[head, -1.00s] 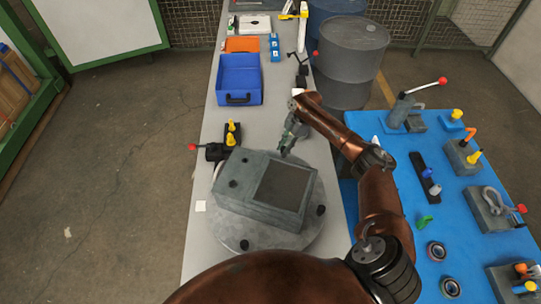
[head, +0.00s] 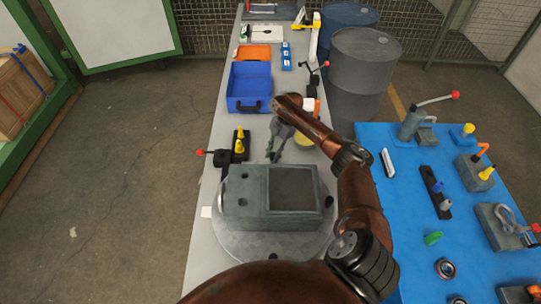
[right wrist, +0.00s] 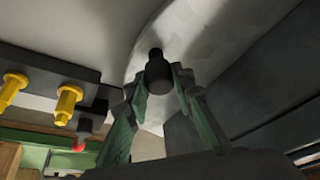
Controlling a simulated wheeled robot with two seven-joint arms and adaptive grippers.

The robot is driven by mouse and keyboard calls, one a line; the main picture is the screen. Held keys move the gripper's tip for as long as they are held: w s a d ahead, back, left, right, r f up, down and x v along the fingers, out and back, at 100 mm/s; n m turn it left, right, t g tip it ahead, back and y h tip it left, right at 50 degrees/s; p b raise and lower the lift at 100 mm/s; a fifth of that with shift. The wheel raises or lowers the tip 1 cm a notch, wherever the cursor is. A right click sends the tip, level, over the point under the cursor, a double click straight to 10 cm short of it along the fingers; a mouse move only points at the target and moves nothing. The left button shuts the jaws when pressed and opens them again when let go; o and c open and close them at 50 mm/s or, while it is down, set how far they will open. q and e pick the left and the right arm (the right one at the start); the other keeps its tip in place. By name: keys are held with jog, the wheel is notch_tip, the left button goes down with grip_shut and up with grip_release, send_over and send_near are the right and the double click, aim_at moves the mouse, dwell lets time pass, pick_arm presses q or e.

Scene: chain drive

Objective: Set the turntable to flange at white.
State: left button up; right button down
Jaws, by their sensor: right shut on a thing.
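The turntable (head: 262,244) is a round grey disc on the bench, with a grey-green housing (head: 245,206) on it. The housing has a dark square panel on its top, and its long side runs nearly level across the head view. My right gripper (head: 274,156) is at the disc's far edge. In the right wrist view its fingers (right wrist: 160,82) are shut on a black peg (right wrist: 157,68) standing at the disc's rim. I cannot make out which face is the flange. My left gripper is out of view.
A blue bin (head: 249,84) is farther back. A blue table (head: 400,210) with clamps and fittings is at the right. Drums (head: 362,65) stand behind.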

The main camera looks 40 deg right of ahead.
jog(key=c, duration=1.7)
grip_release()
jog(key=shift+o, duration=0.2)
jog(key=v, duration=1.2)
jog(key=x, duration=1.2)
